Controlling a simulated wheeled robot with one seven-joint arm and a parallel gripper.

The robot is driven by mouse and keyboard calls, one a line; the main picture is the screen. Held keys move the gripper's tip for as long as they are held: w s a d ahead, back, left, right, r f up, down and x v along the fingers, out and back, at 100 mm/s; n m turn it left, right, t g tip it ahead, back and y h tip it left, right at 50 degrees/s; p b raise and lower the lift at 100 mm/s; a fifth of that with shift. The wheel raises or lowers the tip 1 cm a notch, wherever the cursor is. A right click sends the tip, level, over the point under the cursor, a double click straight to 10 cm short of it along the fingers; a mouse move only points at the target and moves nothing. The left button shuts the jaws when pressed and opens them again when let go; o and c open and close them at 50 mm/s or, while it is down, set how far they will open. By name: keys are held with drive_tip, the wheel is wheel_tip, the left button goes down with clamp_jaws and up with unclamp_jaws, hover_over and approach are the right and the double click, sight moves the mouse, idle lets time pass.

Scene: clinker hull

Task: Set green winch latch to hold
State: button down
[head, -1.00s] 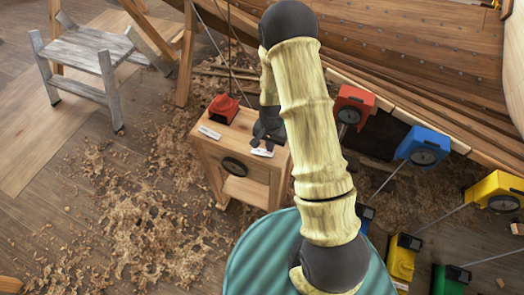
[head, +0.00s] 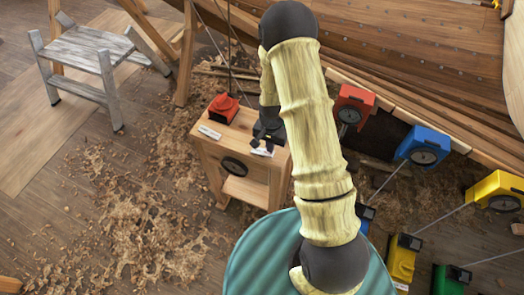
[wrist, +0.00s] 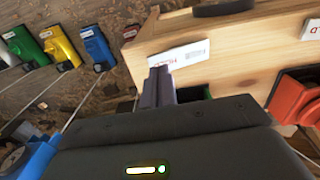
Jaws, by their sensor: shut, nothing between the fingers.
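A wooden stand (head: 205,150) carries a red latch (head: 223,107) and two white labels. My gripper (head: 266,146) is shut and empty over the stand's right side, close to the right label (head: 262,152). In the wrist view my shut fingers (wrist: 160,80) point at this label (wrist: 180,55), which reads HOLD upside down. A small piece of green (wrist: 206,92) shows just beside the fingers. It may be the green latch, but my gripper hides most of it, and I cannot tell its position or whether the fingers touch it. The red latch (wrist: 295,98) is at the right there.
Red (head: 353,105), blue (head: 423,146), yellow (head: 497,190) and green (head: 450,279) winch-like units stand on the floor at right, with cords running from some. A grey step stool (head: 85,60) stands at upper left. Wood shavings cover the floor; the hull (head: 420,40) is behind.

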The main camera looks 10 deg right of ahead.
drive_tip(key=shift+f+b, duration=0.9)
drive_tip(key=shift+f, duration=0.35)
idle(0.8)
drive_tip(key=shift+r, duration=0.1)
drive_tip(key=shift+r+p, duration=2.55)
drive_tip(key=shift+r, duration=0.9)
drive_tip(key=shift+r, duration=0.15)
drive_tip(key=s+r+n+t, duration=0.1)
drive_tip(key=s+r+n, duration=0.2)
drive_tip(key=s+r, duration=0.4)
drive_tip(key=s+r+n+t, duration=0.1)
drive_tip(key=s+r+n, duration=0.3)
drive_tip(key=r, duration=1.1)
drive_tip(key=s, duration=0.3)
drive_tip(key=shift+s+r+t, duration=0.25)
drive_tip(key=shift+t, duration=0.05)
